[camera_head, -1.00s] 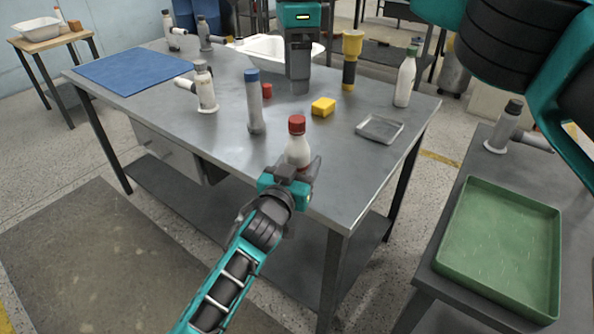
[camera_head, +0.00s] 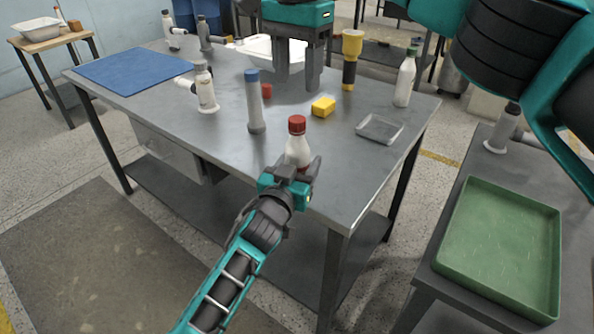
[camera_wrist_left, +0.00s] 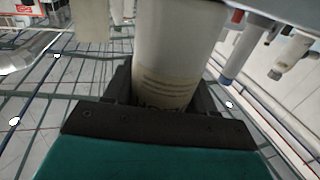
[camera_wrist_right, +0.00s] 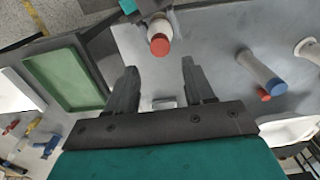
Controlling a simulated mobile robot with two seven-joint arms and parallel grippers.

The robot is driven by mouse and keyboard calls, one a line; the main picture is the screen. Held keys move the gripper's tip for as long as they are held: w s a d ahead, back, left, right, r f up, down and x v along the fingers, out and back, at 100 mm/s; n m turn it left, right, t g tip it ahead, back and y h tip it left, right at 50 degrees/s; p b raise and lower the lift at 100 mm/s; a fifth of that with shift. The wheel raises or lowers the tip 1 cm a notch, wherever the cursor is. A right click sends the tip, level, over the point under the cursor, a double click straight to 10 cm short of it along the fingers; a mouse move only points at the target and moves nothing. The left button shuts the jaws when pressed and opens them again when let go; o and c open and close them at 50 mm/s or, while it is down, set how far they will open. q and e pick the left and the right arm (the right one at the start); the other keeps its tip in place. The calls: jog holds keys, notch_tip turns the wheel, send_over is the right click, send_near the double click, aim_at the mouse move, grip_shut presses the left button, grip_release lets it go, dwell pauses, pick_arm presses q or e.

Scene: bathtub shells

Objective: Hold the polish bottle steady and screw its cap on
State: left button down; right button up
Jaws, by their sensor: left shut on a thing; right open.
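The white polish bottle (camera_head: 297,153) stands upright at the table's front edge, with a red cap (camera_head: 297,125) sitting on its top. Whether the cap is tight cannot be seen. My left gripper (camera_head: 300,173) is shut around the lower bottle; in the left wrist view the bottle (camera_wrist_left: 178,50) fills the space between the fingers. My right gripper (camera_head: 297,86) is open and empty, above the table behind the bottle. In the right wrist view the red cap (camera_wrist_right: 160,46) lies beyond and between the open fingers, apart from them.
Behind the bottle are a blue-topped grey cylinder (camera_head: 254,103), a small red piece (camera_head: 266,91) and a yellow block (camera_head: 323,107). A shallow metal dish (camera_head: 380,128) lies to the right. A white bottle (camera_head: 404,82) stands farther back. A green tray (camera_head: 552,260) sits on the side table.

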aim_at(297, 119)
jog(key=shift+f, duration=4)
jog(key=shift+c, duration=0.4)
